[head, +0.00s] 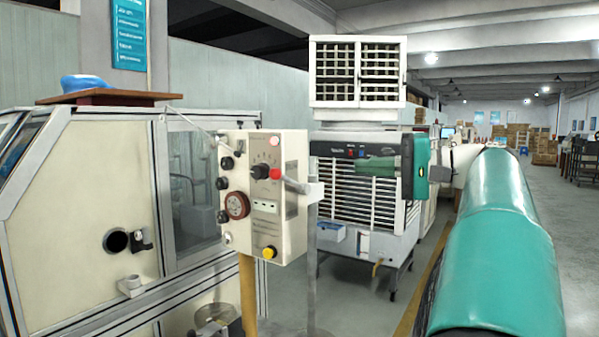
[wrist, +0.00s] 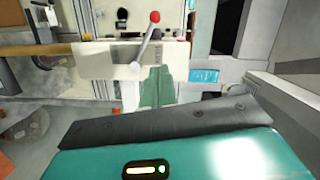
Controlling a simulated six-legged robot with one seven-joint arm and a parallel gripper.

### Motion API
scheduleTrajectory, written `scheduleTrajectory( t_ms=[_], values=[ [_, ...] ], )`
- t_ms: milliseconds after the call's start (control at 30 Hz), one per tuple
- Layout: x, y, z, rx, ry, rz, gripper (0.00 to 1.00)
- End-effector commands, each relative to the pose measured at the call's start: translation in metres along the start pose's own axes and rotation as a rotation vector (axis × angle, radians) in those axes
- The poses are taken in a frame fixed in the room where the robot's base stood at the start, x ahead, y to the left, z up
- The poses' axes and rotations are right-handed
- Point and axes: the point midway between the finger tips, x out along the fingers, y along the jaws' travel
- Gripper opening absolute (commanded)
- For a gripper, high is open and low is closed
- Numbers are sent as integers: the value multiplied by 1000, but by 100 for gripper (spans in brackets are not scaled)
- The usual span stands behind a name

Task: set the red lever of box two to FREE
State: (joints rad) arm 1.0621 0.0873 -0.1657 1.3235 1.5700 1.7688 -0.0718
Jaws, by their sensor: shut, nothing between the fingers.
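A cream control box (head: 263,225) stands left of centre in the head view, with a dial, black knobs and a yellow button on its front. The red lever's ball knob (head: 275,173) shows at its right front edge, with a pale arm running right from it. In the wrist view the red ball (wrist: 155,17) tops a metal rod that slants up and right from its pivot. My gripper (head: 360,166) is right of the box, apart from the lever, its green fingers shut and empty. No box number or FREE mark is readable.
A white slatted cooler unit (head: 365,205) on a wheeled stand is behind my gripper. A large cream machine cabinet (head: 85,215) with a glass window is at the left. A thin grey post (head: 312,265) rises by the box's right side. Open floor lies far right.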

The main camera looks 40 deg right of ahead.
Motion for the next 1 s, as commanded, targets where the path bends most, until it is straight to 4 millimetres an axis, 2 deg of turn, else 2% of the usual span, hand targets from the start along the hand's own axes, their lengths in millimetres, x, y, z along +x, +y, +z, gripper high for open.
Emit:
scheduleTrajectory(
  t_ms=[167,267,667,800,1000],
  values=[
    [9,0,0,0,-1,0,0],
    [23,0,1,0,-2,-1,0],
    [101,0,1,1,-4,0,0],
    [117,0,17,1,-1,1,0],
    [128,0,28,1,0,1,0]
  ],
)
